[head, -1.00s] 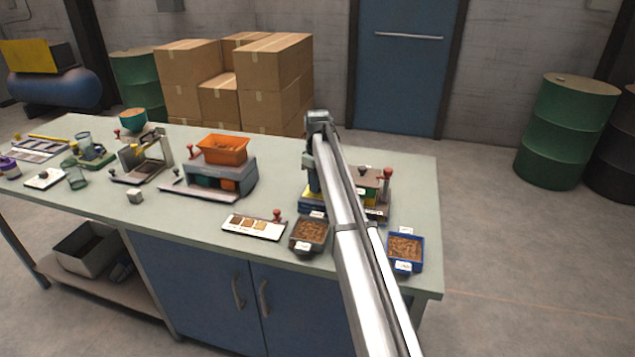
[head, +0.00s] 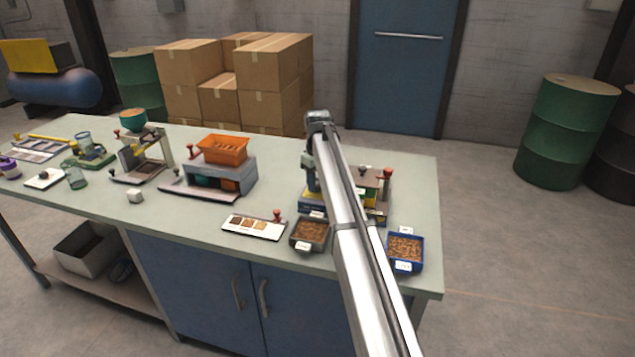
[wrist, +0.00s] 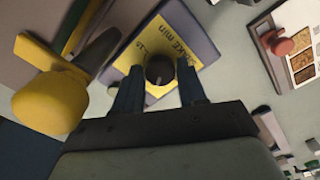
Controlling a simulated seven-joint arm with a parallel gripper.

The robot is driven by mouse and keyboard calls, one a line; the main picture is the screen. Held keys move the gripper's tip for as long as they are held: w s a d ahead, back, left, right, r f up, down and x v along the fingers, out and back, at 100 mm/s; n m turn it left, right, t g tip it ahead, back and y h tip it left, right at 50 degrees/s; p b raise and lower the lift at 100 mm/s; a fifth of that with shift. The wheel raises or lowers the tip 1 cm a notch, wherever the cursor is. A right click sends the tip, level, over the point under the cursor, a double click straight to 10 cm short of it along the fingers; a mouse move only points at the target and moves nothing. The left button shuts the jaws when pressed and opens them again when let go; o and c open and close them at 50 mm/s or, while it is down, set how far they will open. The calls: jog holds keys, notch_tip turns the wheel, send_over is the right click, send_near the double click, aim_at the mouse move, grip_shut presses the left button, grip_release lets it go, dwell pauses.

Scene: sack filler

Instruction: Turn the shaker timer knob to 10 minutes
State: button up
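The shaker timer knob (wrist: 160,69) is a dark round knob on a yellow label (wrist: 176,38) in the wrist view. The label reads "SHAKE min", with a "15" near the knob's left side. My gripper (wrist: 158,78) is open, with one blue-grey finger on each side of the knob and a visible gap at both sides. It holds nothing. I cannot read where the knob points. In the head view my gripper (head: 313,182) is over the left part of the shaker (head: 375,205), and my arm hides much of that machine and the knob.
A yellow rounded part (wrist: 48,95) on a grey lever is close left of my gripper in the wrist view. A sample card (head: 255,228) with a red knob, a dark tray (head: 309,233) and a blue tray (head: 405,252) of brown pieces lie near the bench's front edge.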

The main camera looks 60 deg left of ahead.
aim_at(317, 185)
jog(key=o, duration=0.3)
jog(key=shift+o, duration=0.2)
notch_tip(317, 185, up, 14)
dwell(0.6)
